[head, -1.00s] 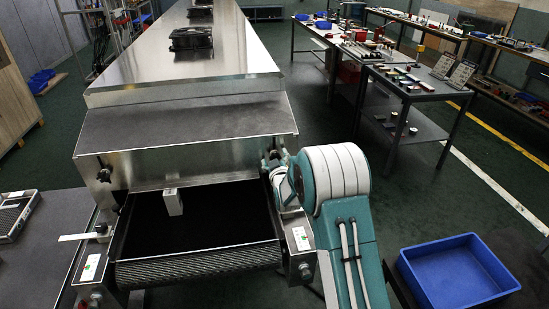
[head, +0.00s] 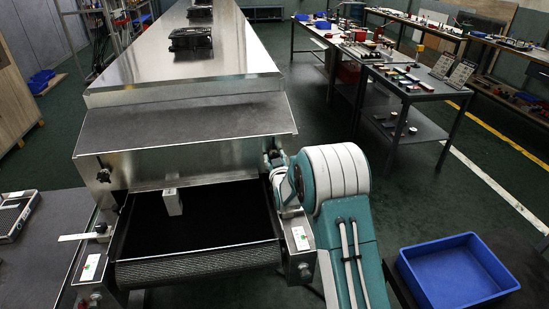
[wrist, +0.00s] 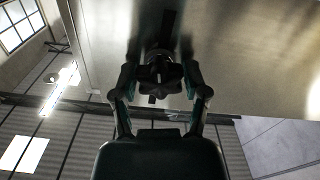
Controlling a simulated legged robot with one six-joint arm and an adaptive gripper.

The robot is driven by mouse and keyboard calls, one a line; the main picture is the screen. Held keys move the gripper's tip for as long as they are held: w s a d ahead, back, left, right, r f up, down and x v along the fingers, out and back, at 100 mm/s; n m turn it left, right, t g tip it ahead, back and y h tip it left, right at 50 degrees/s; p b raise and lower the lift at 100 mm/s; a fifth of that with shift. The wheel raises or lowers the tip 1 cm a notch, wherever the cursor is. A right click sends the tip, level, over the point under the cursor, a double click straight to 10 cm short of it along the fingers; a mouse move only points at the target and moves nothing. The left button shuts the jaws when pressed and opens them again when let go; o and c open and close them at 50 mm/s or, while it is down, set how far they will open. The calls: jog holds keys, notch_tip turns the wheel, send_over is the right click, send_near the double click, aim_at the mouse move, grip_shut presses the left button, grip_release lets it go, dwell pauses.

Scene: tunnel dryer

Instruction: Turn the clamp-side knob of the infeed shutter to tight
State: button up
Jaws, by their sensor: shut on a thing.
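The infeed shutter (head: 190,165) is the metal plate hanging at the front end of the dryer, above the dark belt. In the wrist view a dark lobed knob (wrist: 160,76) stands on the metal side, with a dark slot running beyond it. My gripper (wrist: 160,80) has its two fingers around this knob, one on each side, and is shut on it. In the head view my gripper is at the shutter's right side, mostly hidden by my arm, and the knob there cannot be made out. Another black knob (head: 103,172) shows on the left side.
A blue bin (head: 455,272) stands at the lower right. Workbenches with parts (head: 415,90) stand at the right back. The green floor between dryer and benches is free.

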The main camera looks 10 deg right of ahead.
jog(key=m, duration=0.4)
jog(key=shift+m, duration=0.4)
jog(key=m, duration=0.5)
jog(key=shift+d, duration=0.1)
jog(key=m, duration=0.5)
jog(key=shift+f+m, duration=0.15)
jog(key=shift+m, duration=0.25)
jog(key=m, duration=0.4)
jog(key=shift+f+m, duration=0.15)
jog(key=shift+m, duration=0.25)
jog(key=shift+d, duration=0.1)
jog(key=o, duration=1.1)
jog(key=shift+f, duration=0.1)
jog(key=shift+o, duration=0.2)
